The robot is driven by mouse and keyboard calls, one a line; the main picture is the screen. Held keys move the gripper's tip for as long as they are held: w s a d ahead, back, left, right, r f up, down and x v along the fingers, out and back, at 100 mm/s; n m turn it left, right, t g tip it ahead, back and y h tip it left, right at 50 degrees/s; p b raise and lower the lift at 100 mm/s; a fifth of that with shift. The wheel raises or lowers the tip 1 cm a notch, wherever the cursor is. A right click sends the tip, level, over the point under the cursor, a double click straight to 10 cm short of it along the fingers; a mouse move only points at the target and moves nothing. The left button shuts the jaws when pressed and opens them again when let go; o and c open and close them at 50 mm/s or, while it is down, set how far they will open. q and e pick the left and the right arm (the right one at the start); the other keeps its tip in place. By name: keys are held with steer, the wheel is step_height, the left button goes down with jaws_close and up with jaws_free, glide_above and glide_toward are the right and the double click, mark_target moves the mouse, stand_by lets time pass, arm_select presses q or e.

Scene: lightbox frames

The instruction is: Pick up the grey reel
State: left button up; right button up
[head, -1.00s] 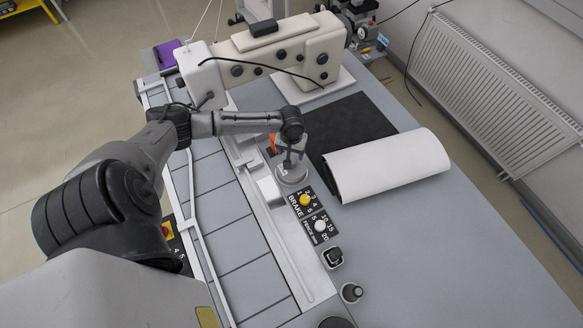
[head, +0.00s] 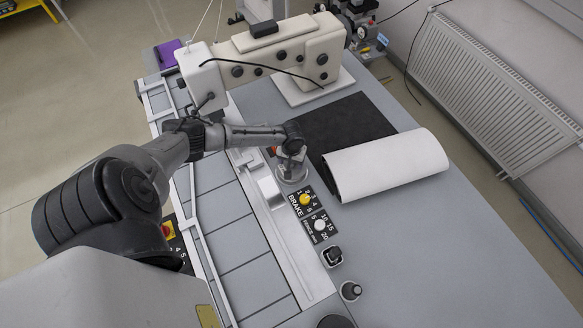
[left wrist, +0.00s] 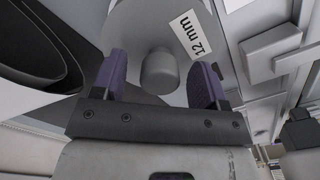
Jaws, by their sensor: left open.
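The grey reel (head: 293,175) lies on the sewing table, beside the black numbered brake panel. Its grey top, a round central knob (left wrist: 158,75) and a white "12 mm" label show in the left wrist view. My left gripper (head: 290,163) is over the reel, pointing down. In the left wrist view its two purple fingers (left wrist: 160,82) are open, one on each side of the knob, with gaps between. The arm partly hides the reel in the head view. I cannot tell the exact height of the fingertips. My right gripper is not in view.
A white roll (head: 390,165) lies on a black sheet (head: 345,122) to the right of the reel. The cream sewing machine (head: 270,55) stands behind. The brake panel (head: 309,213) with yellow and white knobs is in front. The grey tabletop (head: 440,245) at right is clear.

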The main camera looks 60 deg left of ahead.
arm_select(q)
steer(key=shift+c, duration=0.4)
jaws_close()
